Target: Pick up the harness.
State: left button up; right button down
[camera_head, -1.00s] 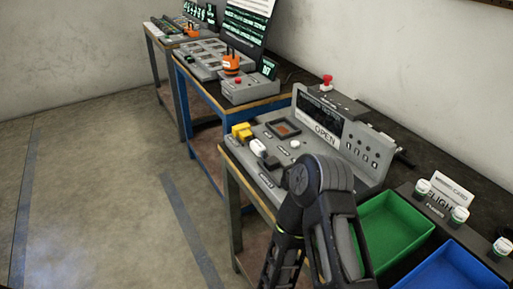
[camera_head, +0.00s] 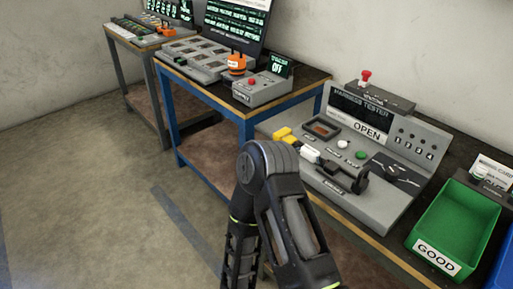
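The grey harness tester (camera_head: 385,208) stands on the near bench, its sign reading OPEN. A yellow connector-like piece (camera_head: 283,135) and a white one (camera_head: 309,153) sit at its left edge. A dark piece (camera_head: 347,177) lies to their right on the tester's front. I cannot tell which of these pieces belong to the harness, or whether the dark piece is part of a gripper. One black arm of mine rises from the bottom centre and hides the tester's lower left corner. No gripper can be made out clearly.
A green bin (camera_head: 458,215) labelled GOOD stands right of the tester, with a blue bin (camera_head: 503,268) at the right edge. A blue-framed bench (camera_head: 213,130) behind holds a grey box (camera_head: 262,92) and an orange-topped item (camera_head: 237,64). The floor at left is clear.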

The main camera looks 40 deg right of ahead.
aim_at(332, 168)
jog(key=i+j+z, duration=0.2)
jog(key=z, duration=2.35)
jog(key=k, duration=0.05)
